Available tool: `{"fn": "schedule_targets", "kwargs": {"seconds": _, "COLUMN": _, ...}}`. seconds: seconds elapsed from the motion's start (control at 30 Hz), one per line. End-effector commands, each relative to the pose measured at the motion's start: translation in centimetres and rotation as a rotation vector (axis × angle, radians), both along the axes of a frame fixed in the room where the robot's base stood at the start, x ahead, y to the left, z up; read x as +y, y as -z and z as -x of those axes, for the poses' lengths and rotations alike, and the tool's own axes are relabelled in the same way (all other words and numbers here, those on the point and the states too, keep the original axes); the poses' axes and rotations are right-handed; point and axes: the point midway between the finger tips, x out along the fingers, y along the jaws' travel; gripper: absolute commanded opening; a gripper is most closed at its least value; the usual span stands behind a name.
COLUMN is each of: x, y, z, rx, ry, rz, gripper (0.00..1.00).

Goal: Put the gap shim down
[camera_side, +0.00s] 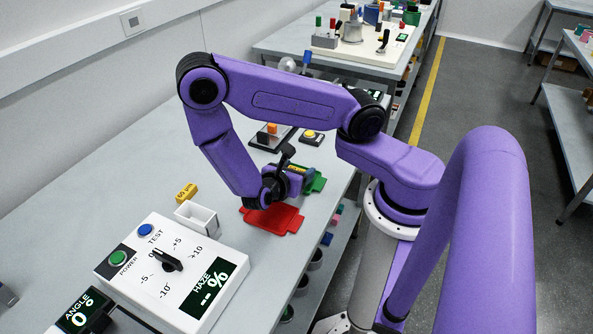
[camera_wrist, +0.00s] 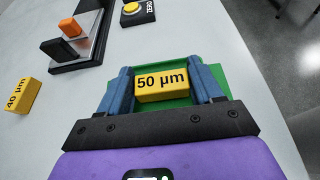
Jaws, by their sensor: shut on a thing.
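The gap shim (camera_wrist: 161,86) is a yellow block marked 50 µm. My gripper (camera_wrist: 163,78) is shut on it, with a blue finger at each end. It also shows as a small yellow patch in the side view (camera_side: 297,168), partly hidden by my gripper (camera_side: 293,176). In the wrist view a green tray (camera_wrist: 218,75) lies beneath and behind the shim; in the side view this tray (camera_side: 318,183) shows just right of my gripper. I cannot tell whether the shim touches it.
A red tray (camera_side: 272,218) lies nearer the side camera. Another yellow shim (camera_side: 187,192) is beside a white open box (camera_side: 197,216). A dial panel (camera_side: 172,268) stands at the front. A yellow button (camera_side: 312,137) and an orange-topped device (camera_side: 270,135) are farther back.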

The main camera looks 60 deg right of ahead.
Motion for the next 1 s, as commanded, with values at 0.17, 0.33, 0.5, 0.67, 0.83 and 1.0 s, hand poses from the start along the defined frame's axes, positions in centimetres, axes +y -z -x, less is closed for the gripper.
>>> {"fn": "schedule_targets", "kwargs": {"seconds": 0.17, "x": 0.0, "y": 0.2, "z": 0.0, "rx": -0.001, "ry": 0.000, "rz": 0.000, "gripper": 0.36}}
{"fn": "schedule_targets", "kwargs": {"seconds": 0.33, "x": 0.0, "y": 0.2, "z": 0.0, "rx": 0.000, "ry": 0.000, "rz": 0.001, "gripper": 0.36}}
{"fn": "schedule_targets", "kwargs": {"seconds": 0.5, "x": 0.0, "y": 0.4, "z": 0.0, "rx": -0.001, "ry": 0.001, "rz": 0.000, "gripper": 0.76}}
{"fn": "schedule_targets", "kwargs": {"seconds": 0.67, "x": 0.0, "y": 0.4, "z": 0.0, "rx": -0.001, "ry": 0.001, "rz": 0.000, "gripper": 0.76}}
{"fn": "schedule_targets", "kwargs": {"seconds": 0.83, "x": 0.0, "y": 0.2, "z": 0.0, "rx": -0.001, "ry": 0.000, "rz": 0.000, "gripper": 0.76}}
{"fn": "schedule_targets", "kwargs": {"seconds": 1.0, "x": 1.7, "y": -0.5, "z": -0.1, "rx": -0.004, "ry": -0.003, "rz": -0.002, "gripper": 0.76}}
